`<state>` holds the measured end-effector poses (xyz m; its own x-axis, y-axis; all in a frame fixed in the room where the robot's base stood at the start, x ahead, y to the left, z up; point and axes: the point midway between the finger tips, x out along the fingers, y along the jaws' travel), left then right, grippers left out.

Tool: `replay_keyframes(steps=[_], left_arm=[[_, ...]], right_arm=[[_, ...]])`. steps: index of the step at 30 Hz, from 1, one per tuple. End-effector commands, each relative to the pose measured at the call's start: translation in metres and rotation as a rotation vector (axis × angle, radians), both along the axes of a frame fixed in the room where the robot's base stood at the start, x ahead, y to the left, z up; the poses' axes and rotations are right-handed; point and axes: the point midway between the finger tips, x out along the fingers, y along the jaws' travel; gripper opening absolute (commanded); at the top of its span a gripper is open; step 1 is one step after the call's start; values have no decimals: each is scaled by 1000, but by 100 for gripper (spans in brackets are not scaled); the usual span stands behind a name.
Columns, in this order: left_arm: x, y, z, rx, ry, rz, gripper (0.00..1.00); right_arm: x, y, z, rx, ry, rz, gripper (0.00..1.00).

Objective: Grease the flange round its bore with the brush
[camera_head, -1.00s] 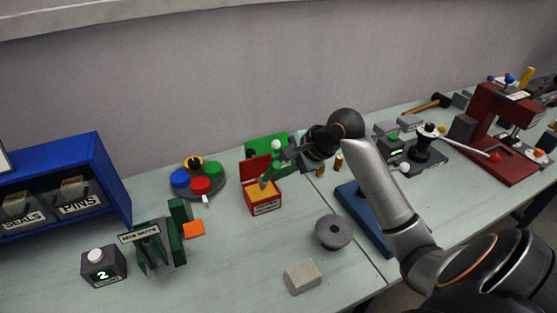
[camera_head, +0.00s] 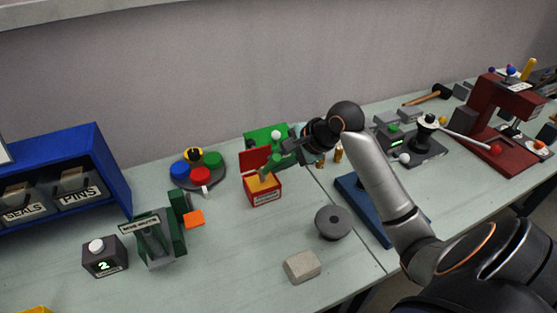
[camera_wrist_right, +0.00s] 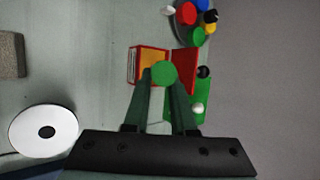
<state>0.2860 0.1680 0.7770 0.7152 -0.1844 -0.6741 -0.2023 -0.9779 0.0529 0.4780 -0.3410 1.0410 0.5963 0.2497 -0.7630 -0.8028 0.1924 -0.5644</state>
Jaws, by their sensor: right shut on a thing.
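The flange (camera_head: 328,228) is a round grey disc with a dark bore, lying flat on the table. In the right wrist view the flange (camera_wrist_right: 27,134) looks pale, at lower left. My right gripper (camera_head: 276,162) is shut on the green brush (camera_head: 268,173), above an open red box of yellow grease (camera_head: 263,197). In the wrist view the brush's round green end (camera_wrist_right: 163,74) sits between the fingers, over the box (camera_wrist_right: 136,66). I cannot tell whether the bristles touch the grease. The gripper is left of and behind the flange. My left gripper is not in view.
A beige block (camera_head: 302,267) lies in front of the flange, and a blue plate (camera_head: 361,207) is right of it. A green case (camera_head: 262,135) stands behind the grease box. A turntable with coloured caps (camera_head: 200,177) is to its left. The table between box and flange is clear.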

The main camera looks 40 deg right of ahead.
Motion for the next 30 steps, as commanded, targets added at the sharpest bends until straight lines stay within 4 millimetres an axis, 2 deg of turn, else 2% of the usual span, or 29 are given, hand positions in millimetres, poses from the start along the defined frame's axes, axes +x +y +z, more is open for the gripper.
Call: replay_keyframes(steps=[30], left_arm=[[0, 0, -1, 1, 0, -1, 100]], right_arm=[[0, 0, -11, 1, 1, 0, 0]])
